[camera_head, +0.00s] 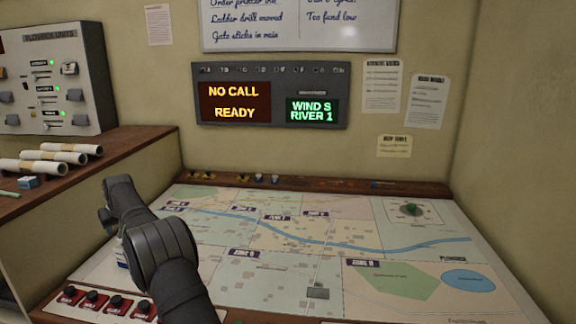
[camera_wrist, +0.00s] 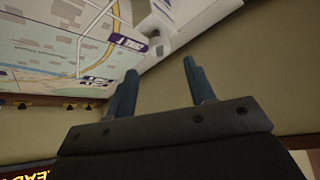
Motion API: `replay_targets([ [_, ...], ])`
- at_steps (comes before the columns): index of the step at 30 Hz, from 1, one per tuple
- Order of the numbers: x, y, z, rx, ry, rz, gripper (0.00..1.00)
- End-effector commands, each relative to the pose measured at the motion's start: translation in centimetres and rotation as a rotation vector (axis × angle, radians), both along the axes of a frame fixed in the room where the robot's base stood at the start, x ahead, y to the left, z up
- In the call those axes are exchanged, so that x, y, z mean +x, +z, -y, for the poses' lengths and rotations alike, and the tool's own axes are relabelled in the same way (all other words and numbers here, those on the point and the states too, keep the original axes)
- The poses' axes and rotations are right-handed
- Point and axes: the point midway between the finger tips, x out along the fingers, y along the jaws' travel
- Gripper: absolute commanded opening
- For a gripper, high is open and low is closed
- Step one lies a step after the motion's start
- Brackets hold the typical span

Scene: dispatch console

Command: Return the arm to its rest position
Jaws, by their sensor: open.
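My gripper (camera_wrist: 160,70) shows in the wrist view with its two dark fingers apart and nothing between them. The wrist picture appears turned over, with the map table (camera_wrist: 60,40) at its top left and bare wall around the fingers. In the head view my dark arm rises from the bottom over the left part of the map table (camera_head: 350,215). My gripper's fingers cannot be made out there.
A wall display (camera_head: 270,95) reads NO CALL, READY and WIND S, RIVER 1. Red-based buttons (camera_head: 105,303) line the front left. Rolled papers (camera_head: 55,157) and a control box (camera_head: 50,80) are at the left. The map's middle and right are mostly clear, with a knob (camera_head: 411,209).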

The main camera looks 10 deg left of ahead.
Motion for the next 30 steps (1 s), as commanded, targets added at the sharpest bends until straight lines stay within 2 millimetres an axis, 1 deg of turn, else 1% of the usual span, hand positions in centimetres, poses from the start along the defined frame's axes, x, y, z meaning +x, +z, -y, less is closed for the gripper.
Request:
replay_targets([
  [1, 0.3, -0.9, -0.4, -0.002, 0.0, -0.001, 0.49],
  [6, 1.0, -2.9, -1.5, -0.001, 0.0, -0.001, 0.49],
  [15, 2.1, -5.5, -2.9, 0.0, 0.0, 0.0, 0.49],
  [22, 2.3, -6.5, -3.2, 0.0, 0.0, 0.0, 0.49],
  [24, 2.3, -6.2, -3.2, 0.001, 0.0, 0.001, 0.49],
  [30, 2.3, -6.2, -3.2, 0.001, 0.0, 0.001, 0.49],
])
